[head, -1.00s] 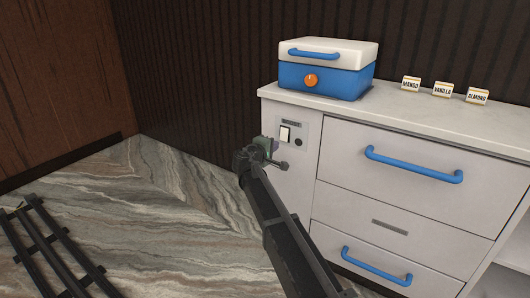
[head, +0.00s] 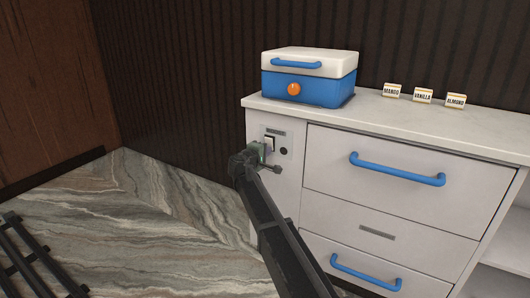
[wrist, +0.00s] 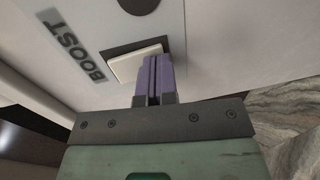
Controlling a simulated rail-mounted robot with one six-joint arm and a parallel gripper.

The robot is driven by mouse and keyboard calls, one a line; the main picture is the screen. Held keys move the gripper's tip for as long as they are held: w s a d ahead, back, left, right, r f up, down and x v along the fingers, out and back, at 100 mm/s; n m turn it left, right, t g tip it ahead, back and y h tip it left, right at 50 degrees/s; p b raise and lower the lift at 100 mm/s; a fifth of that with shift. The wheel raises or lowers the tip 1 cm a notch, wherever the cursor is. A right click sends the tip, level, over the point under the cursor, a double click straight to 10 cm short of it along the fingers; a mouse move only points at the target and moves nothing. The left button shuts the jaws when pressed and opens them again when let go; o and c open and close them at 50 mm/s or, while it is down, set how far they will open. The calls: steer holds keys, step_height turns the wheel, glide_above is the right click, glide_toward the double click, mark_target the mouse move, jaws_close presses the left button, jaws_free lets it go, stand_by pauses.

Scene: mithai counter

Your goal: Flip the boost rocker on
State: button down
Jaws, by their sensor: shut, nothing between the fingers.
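The boost rocker (head: 270,143) is a pale switch in a dark frame on the grey panel at the left of the white counter's front. In the wrist view the rocker (wrist: 136,63) sits beside the word BOOST. My gripper (head: 264,148) is at the rocker's lower part in the head view and hides some of it. In the wrist view my gripper (wrist: 154,72) is shut and empty, its purple fingertips over one end of the rocker. I cannot tell whether they touch it.
A dark round knob (head: 283,151) is right of the rocker. Drawers with blue handles (head: 397,170) are farther right. A blue and white box (head: 309,77) with an orange dial and several small name cards (head: 423,97) stand on the countertop.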

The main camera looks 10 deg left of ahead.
steer(key=s+a+f+b, duration=0.1)
steer(key=s+a, duration=0.2)
steer(key=s, duration=0.3)
steer(key=s+a, duration=0.2)
steer(key=s, duration=0.4)
steer(key=shift+s+a+f+b, duration=0.3)
steer(key=shift+a+f+b, duration=0.05)
steer(key=shift+a, duration=0.05)
steer(key=shift+d, duration=0.1)
steer(key=s+d+f+m+g+y+p, duration=0.1)
steer(key=s+d+f+m+g, duration=0.75)
steer(key=s+d, duration=0.65)
steer(key=s+d+f+m+g+y+p, duration=0.1)
steer(key=s+d+f+m+g+y, duration=0.15)
steer(key=s+d, duration=0.65)
steer(key=s+d+f+m+g+y+p, duration=0.15)
steer(key=s+d+g+y, duration=0.35)
steer(key=s, duration=0.5)
step_height(320, 180, up, 39)
steer(key=d+t+h+p, duration=0.1)
steer(key=d+p, duration=0.1)
steer(key=p, duration=3.6)
steer(key=shift+w+d, duration=0.25)
steer(key=shift+w, duration=0.15)
